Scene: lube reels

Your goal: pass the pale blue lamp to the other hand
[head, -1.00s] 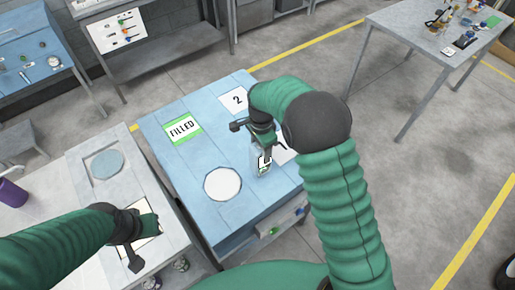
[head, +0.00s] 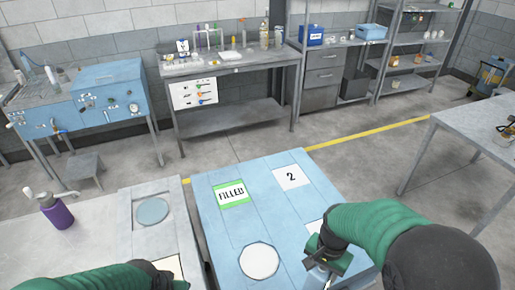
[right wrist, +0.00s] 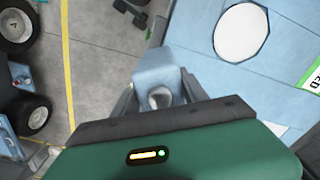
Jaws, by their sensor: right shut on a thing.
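The pale blue lamp (right wrist: 160,72) is between the fingers of my right gripper (right wrist: 158,100) in the right wrist view. In the head view my right gripper (head: 326,258) is shut on it over the right front part of the blue table. Only a small piece of the lamp (head: 316,278) shows there, below the jaws near the bottom edge. My left gripper (head: 170,276) is at the bottom edge of the head view, over the pale table, apart from the lamp. Its fingers are mostly cut off, so I cannot tell how they stand.
The blue table (head: 235,232) bears a green-edged FILLED label (head: 231,193), a "2" card (head: 291,177) and a white disc (head: 259,261). A purple bottle (head: 57,212) stands on the pale table (head: 95,235) at left. A grey table (head: 470,150) is at right.

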